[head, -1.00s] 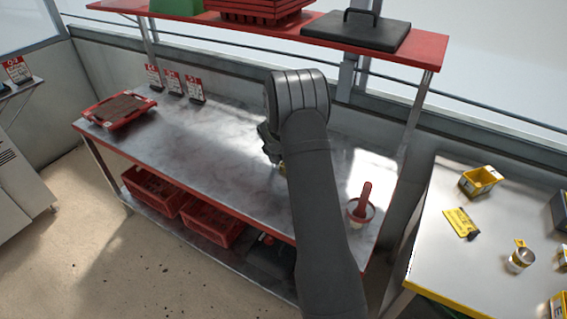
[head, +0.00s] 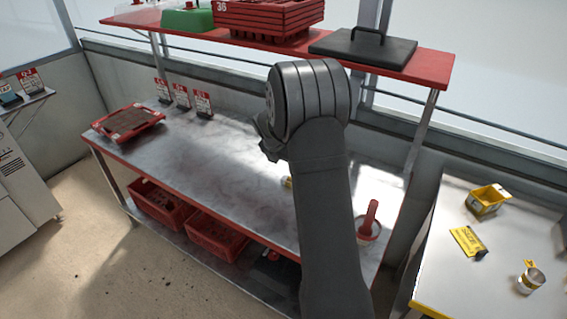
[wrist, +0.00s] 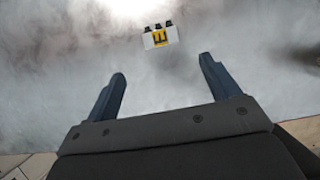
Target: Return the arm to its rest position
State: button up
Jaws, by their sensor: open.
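My gripper (wrist: 160,92) is open in the wrist view, with its two fingers apart and nothing between them. It is over the grey metal bench top (wrist: 60,60). A small white and yellow item with dark knobs (wrist: 160,37) lies on the bench beyond the fingertips, apart from them. In the head view my arm rises through the middle and hides part of the bench (head: 225,150). The fingers are mostly hidden there behind the arm. A bit of yellow (head: 287,182) shows on the bench beside my arm.
A red seed tray (head: 128,122) filled with brown soil sits at the bench's left end. Sign cards stand along its back. A pot with a red handle (head: 369,222) stands right of my arm. A red shelf (head: 410,68) overhangs the back. A side table (head: 440,275) stands at right.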

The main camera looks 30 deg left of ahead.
jog(key=shift+f, duration=0.1)
jog(key=x, duration=1.2)
jog(key=shift+w+f, duration=0.1)
notch_tip(320, 180, up, 3)
jog(key=shift+f, duration=0.1)
jog(key=shift+r, duration=0.75)
